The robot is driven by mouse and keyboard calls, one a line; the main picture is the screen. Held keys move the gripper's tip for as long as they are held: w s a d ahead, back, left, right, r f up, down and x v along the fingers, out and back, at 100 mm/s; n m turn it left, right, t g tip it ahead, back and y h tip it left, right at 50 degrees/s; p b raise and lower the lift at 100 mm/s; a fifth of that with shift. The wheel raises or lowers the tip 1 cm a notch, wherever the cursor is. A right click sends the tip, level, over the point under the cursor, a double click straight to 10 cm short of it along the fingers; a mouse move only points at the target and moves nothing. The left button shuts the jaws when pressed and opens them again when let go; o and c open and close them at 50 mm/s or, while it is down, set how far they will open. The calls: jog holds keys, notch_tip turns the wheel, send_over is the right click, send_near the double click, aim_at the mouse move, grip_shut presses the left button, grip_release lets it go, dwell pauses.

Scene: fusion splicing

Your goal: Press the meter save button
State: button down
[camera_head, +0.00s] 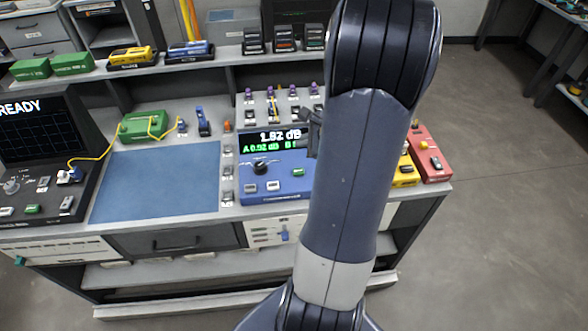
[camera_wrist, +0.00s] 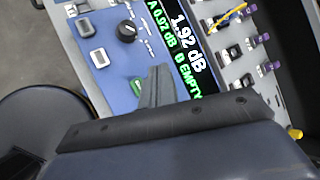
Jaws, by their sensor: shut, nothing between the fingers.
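The blue meter (camera_head: 280,184) stands on the bench, left of my arm in the head view. Its display (camera_head: 272,141) reads about 1.92 dB, with A 0.92 dB and B EMPTY in green. It has a black knob (camera_wrist: 127,30), two pale buttons (camera_wrist: 100,57) (camera_wrist: 85,27) and a green button (camera_wrist: 135,86); I cannot read which is save. My gripper (camera_wrist: 158,72) is shut and empty over the meter in the wrist view. Its fingers partly cover the green button and display edge; I cannot tell if they touch. In the head view the gripper (camera_head: 313,128) is mostly hidden behind my arm.
A blue mat (camera_head: 155,185) lies left of the meter, beside a dark machine (camera_head: 40,140) showing READY. A green device (camera_head: 143,125) with a yellow fibre sits behind the mat. Yellow (camera_head: 405,174) and red (camera_head: 428,152) boxes stand at the right. Purple-topped parts stand behind the meter.

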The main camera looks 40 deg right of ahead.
jog(key=b, duration=0.6)
send_over(302, 172)
notch_tip(302, 172, down, 8)
jog(key=shift+r, duration=0.25)
jog(key=shift+f+b, duration=0.7)
jog(key=shift+b, duration=0.15)
jog(key=shift+f, duration=0.1)
dwell(0.9)
jog(key=shift+f+b, duration=0.3)
jog(key=shift+b, duration=0.2)
jog(key=shift+f+b, duration=0.45)
jog(key=shift+b, duration=0.1)
dwell(0.5)
dwell(0.3)
jog(key=shift+r+p, duration=0.65)
jog(key=shift+r, duration=0.25)
